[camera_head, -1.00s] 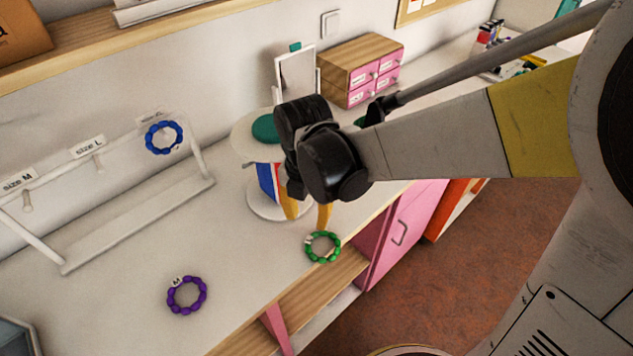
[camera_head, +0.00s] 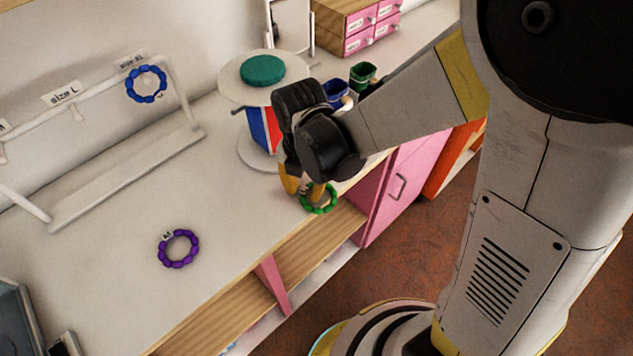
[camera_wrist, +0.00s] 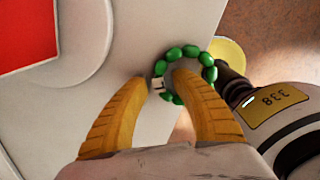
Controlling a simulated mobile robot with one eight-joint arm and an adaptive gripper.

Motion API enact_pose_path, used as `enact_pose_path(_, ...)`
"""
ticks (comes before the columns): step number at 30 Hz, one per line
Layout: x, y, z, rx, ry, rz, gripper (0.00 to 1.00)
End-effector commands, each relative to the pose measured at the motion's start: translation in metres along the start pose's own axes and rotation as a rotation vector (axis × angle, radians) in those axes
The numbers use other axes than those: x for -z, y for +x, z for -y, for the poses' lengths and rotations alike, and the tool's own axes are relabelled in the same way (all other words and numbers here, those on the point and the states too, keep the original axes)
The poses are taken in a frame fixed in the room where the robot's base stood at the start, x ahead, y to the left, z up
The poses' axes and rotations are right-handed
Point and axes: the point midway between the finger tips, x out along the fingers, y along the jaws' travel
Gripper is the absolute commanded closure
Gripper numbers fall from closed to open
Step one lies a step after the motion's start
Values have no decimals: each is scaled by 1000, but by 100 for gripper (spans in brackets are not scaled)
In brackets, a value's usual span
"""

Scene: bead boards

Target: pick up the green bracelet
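The green bracelet (camera_head: 319,211) lies at the front edge of the white table; in the wrist view the beaded ring (camera_wrist: 190,51) appears to overlap the edge. It carries a small pale tag, seen between my fingertips. My gripper (camera_head: 303,189) is right at the bracelet, pointing down. In the wrist view its yellow fingers (camera_wrist: 160,78) stand apart. One fingertip appears inside the ring and the other outside it, with the tagged side between them. Whether they touch the beads I cannot tell.
A purple bracelet (camera_head: 178,264) lies on the table (camera_head: 110,290). A blue bracelet (camera_head: 146,68) hangs on the white rack (camera_head: 130,180) by the size XL label. A round stand with a green top (camera_head: 262,70) is behind my gripper. Cups and a pink drawer box stand farther back.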

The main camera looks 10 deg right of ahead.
Motion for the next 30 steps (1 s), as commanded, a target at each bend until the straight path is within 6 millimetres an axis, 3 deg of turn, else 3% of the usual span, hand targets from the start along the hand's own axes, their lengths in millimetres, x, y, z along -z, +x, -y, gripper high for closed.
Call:
enact_pose_path(1, 0, 0, 0, 0, 0, 0, 87)
enact_pose_path(3, 0, 0, 0, 0, 0, 0, 100)
enact_pose_path(16, 0, -6, 0, 0, 0, 0, 100)
enact_pose_path(20, 0, -21, 0, 0, 0, 0, 100)
enact_pose_path(24, -1, -49, 2, 0, 1, 0, 100)
enact_pose_path(30, -26, -74, 44, 0, 7, 0, 100)
